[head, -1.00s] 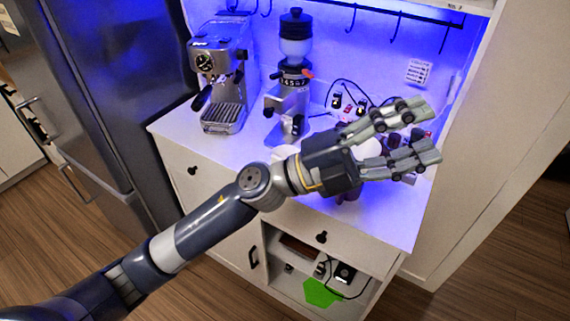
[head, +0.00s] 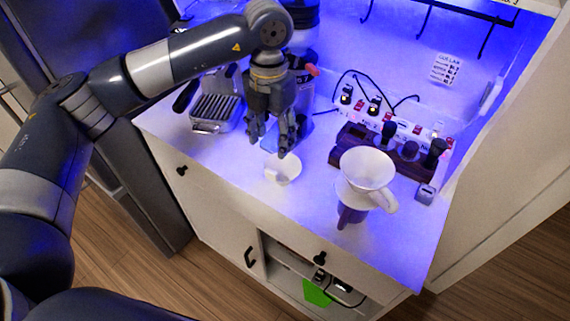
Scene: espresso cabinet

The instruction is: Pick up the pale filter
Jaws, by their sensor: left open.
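A small pale round filter-like piece (head: 283,170) lies on the white counter, left of a white cone dripper (head: 367,172) with a handle. The dripper sits on a dark vessel (head: 350,214). My left gripper (head: 269,151) points down, open and empty, with its fingertips just behind and above the small pale piece. I cannot tell whether they touch it. My right gripper is not in view.
The espresso machine's drip tray (head: 215,106) stands left of my gripper. The grinder (head: 302,100) is partly hidden behind it. A dark wooden tool rack (head: 375,150) and a power strip with switches (head: 395,124) stand at the back right. The front counter (head: 225,160) is clear.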

